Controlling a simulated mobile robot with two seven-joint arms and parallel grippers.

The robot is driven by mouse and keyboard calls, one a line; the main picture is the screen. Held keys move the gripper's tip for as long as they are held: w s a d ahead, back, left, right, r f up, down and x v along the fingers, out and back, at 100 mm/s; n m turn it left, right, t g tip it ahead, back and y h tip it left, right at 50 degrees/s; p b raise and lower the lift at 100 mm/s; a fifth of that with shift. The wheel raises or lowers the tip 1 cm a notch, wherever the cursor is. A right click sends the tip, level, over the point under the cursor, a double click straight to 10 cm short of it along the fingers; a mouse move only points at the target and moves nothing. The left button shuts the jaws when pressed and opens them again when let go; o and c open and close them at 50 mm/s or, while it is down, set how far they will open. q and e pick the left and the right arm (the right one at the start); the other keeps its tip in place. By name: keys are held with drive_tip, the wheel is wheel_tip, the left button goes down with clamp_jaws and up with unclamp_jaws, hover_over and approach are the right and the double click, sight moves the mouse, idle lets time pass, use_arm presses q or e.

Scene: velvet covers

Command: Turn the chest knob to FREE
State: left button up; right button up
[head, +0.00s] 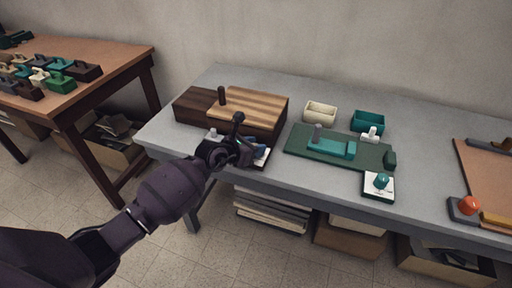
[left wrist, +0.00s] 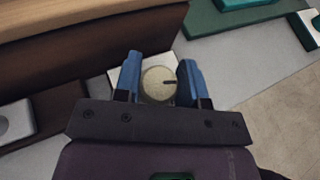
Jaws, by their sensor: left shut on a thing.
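The chest (head: 185,107) is a dark brown wooden box with a striped lid at the back left of the grey table. The knob sits on a pale plate in front of the chest. My left gripper (head: 258,147) is low in front of the chest. Its two blue fingers (left wrist: 159,78) are shut on the knob, one on each side. Lettering on the plate is hidden or too small to read. My right gripper is not in view.
A green board (head: 300,142) with a teal block lies right of the chest. Cream (head: 320,112) and teal (head: 368,121) bins stand behind it. A white plate with a teal knob (head: 381,181) is near the front edge. A brown table (head: 110,62) is at left.

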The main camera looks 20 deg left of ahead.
use_arm(q)
drive_tip(key=m+g+h+b, duration=0.1)
drive_tip(key=b, duration=0.1)
drive_tip(key=f+m+g+h+b, duration=0.1)
drive_tip(key=m+g+h+b, duration=0.1)
drive_tip(key=b, duration=0.1)
drive_tip(key=m+g+h+b, duration=0.1)
drive_tip(key=m+b, duration=0.1)
drive_tip(key=shift+s+f+h+b, duration=0.1)
drive_tip(key=shift+f+h+b, duration=0.25)
drive_tip(key=shift+h+b, duration=0.05)
drive_tip(key=shift+r+m+g+h+b, duration=0.1)
drive_tip(key=shift+m+g+h+b, duration=0.2)
drive_tip(key=shift+m+g+b, duration=0.55)
drive_tip(key=shift+r+m+g+h+b, duration=0.25)
drive_tip(key=shift+m+g+h+b, duration=0.15)
drive_tip(key=shift+m+g+b, duration=0.35)
drive_tip(key=shift+r+m+g+b, duration=0.25)
drive_tip(key=shift+m+g+b, duration=0.05)
drive_tip(key=shift+b, duration=0.1)
drive_tip(key=shift+r, duration=0.1)
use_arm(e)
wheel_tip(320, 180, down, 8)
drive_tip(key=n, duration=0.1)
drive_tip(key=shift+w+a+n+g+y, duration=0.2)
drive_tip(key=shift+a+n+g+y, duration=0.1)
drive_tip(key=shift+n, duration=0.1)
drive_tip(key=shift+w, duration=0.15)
